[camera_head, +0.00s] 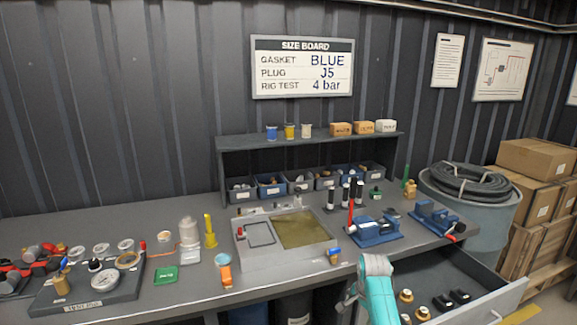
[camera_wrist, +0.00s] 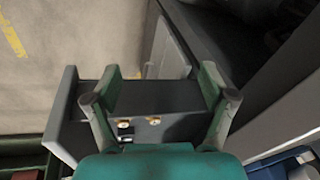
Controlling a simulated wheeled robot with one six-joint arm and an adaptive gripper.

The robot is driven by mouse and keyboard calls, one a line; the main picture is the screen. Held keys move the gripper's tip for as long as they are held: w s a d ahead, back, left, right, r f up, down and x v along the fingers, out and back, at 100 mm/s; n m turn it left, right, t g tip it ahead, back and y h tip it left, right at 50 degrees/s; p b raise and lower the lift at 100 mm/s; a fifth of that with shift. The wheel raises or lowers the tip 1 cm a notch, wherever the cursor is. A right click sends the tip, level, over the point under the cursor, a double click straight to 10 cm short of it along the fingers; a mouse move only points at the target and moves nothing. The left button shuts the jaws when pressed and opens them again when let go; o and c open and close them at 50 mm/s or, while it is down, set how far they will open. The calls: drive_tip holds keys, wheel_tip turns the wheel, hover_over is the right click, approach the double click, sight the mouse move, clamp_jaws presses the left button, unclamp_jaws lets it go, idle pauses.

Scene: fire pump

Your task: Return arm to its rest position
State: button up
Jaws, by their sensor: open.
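My gripper (camera_wrist: 160,75) shows in the wrist view with its two green fingers spread wide and nothing between them. It points down above an open grey drawer (camera_wrist: 172,100), apart from it as far as I can tell. In the head view my teal arm stands at the bottom, in front of the bench, just left of the same open drawer (camera_head: 490,305). My gripper's fingers cannot be made out in the head view. Brass fittings (camera_head: 406,296) and black parts (camera_head: 451,299) lie in the drawer.
The bench (camera_head: 190,285) carries a grey tray (camera_head: 243,262), blue vises (camera_head: 375,232), a yellow funnel-like piece (camera_head: 210,230) and a gauge board (camera_head: 88,292). A shelf (camera_head: 300,142) with bins stands behind. A drum (camera_head: 480,215) with coiled hose and cardboard boxes (camera_head: 535,157) stand at the right.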

drive_tip(key=s+a+f+n+t, duration=0.2)
drive_tip(key=s+f+n+t, duration=0.1)
drive_tip(key=s+f, duration=1.3)
drive_tip(key=s+f+n+t, duration=0.1)
drive_tip(key=s+f, duration=0.1)
drive_tip(key=s, duration=0.7)
drive_tip(key=s+f+n+t, duration=0.2)
drive_tip(key=s+f, duration=0.1)
drive_tip(key=s, duration=0.5)
drive_tip(key=s+a+r+n+t, duration=0.1)
drive_tip(key=s+r, duration=0.4)
drive_tip(key=s, duration=0.4)
drive_tip(key=s+a+r+n+t, duration=0.15)
drive_tip(key=s+r, duration=0.25)
drive_tip(key=s, duration=0.6)
drive_tip(key=s+r+n+t, duration=0.1)
drive_tip(key=s+r, duration=0.5)
drive_tip(key=r, duration=0.4)
drive_tip(key=s+r+n+t, duration=0.2)
drive_tip(key=s+r, duration=0.4)
drive_tip(key=r, duration=0.4)
drive_tip(key=shift+s+d+r, duration=0.15)
drive_tip(key=shift+s+d, duration=0.15)
drive_tip(key=shift+d, duration=0.05)
